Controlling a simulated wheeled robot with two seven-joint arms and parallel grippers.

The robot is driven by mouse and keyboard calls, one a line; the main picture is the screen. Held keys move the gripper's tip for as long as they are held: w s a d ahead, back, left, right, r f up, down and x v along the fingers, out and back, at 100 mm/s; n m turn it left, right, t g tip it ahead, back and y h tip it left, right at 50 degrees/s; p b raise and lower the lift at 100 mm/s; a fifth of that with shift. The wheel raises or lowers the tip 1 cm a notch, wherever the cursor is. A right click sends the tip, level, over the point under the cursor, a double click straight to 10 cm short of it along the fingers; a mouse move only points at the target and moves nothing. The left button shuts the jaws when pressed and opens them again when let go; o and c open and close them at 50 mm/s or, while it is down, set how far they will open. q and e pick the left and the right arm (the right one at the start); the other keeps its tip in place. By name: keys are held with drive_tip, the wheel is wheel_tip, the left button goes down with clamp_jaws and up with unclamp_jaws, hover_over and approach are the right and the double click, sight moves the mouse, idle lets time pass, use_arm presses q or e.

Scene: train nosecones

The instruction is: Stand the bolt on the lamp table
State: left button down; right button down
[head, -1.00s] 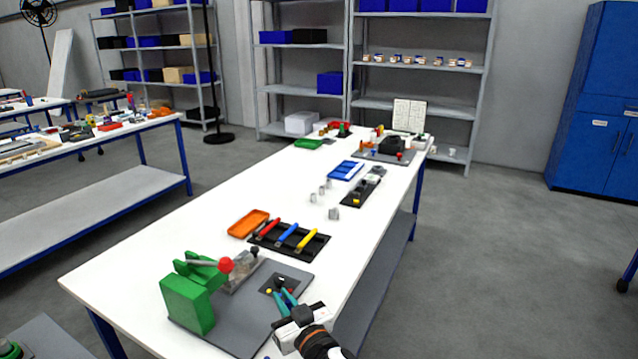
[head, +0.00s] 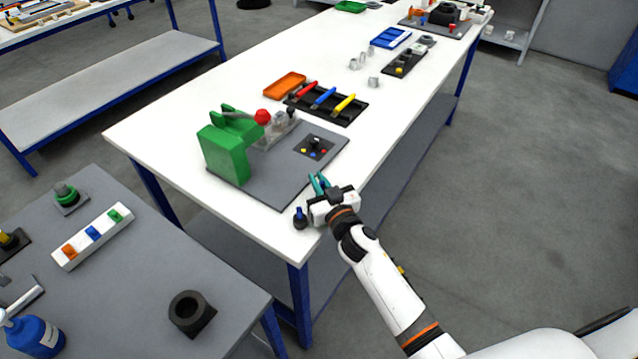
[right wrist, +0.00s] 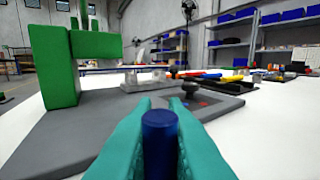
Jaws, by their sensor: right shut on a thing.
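My right gripper (head: 320,182) has teal fingers and is above the near right edge of the white table (head: 186,152). In the right wrist view, its fingers (right wrist: 160,140) are shut on a blue cylinder (right wrist: 160,135) with a flat round top, held upright. Its lower end is hidden, and I cannot tell whether it is the bolt. In the head view, a small blue-topped dark piece (head: 300,218) shows at the table's near corner, just left of the gripper. No table lamp is clearly in view. My left gripper is not in view.
An orange tray (head: 285,85) and a black tool tray (head: 350,116) lie beyond. A grey table (head: 150,245) stands at the lower left.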

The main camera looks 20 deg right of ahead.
drive_tip(key=shift+f, duration=0.2)
drive_tip(key=c, duration=1.5)
unclamp_jaws()
drive_tip(key=shift+o, duration=0.2)
drive_tip(key=shift+r, duration=0.1)
drive_tip(key=shift+r, duration=0.25)
drive_tip(key=s+d+b, duration=0.1)
drive_tip(key=s, duration=1.1)
drive_tip(key=shift+d, duration=0.25)
drive_tip(key=shift+f, duration=0.15)
